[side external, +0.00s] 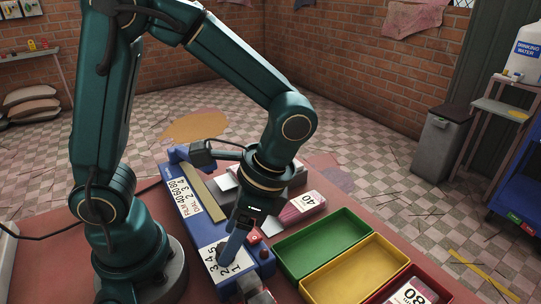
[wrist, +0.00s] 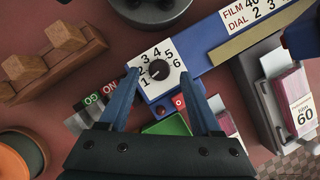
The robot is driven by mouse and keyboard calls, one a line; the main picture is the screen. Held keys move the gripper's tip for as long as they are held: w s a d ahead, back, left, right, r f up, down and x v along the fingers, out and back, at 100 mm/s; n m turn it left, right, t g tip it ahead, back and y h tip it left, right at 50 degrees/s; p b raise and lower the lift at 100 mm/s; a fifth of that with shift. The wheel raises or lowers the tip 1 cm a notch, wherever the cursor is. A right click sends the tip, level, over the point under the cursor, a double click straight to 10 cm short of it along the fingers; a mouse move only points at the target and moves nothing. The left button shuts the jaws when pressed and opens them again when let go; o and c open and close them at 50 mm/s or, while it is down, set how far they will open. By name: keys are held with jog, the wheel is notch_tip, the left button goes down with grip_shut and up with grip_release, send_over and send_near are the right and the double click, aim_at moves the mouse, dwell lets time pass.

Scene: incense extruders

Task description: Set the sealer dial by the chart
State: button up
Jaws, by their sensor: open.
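The blue sealer (side external: 205,225) lies on the table, and its body also shows in the wrist view (wrist: 200,50). Its dark round dial (wrist: 159,71) sits on a white plate numbered 1 to 6. The pointer's exact setting is too small to read surely. My gripper (wrist: 161,78) is open, with its blue fingers on either side of the dial; contact cannot be told.
A green tray (side external: 318,232), yellow tray (side external: 374,250) and red tray (side external: 440,290) stand right of the sealer. A pack marked 40 (side external: 303,204) lies behind the green tray. A pack marked 60 (wrist: 302,112) and a wooden block (wrist: 50,62) flank the sealer.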

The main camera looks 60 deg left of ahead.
jog(key=shift+x, duration=1.05)
grip_shut()
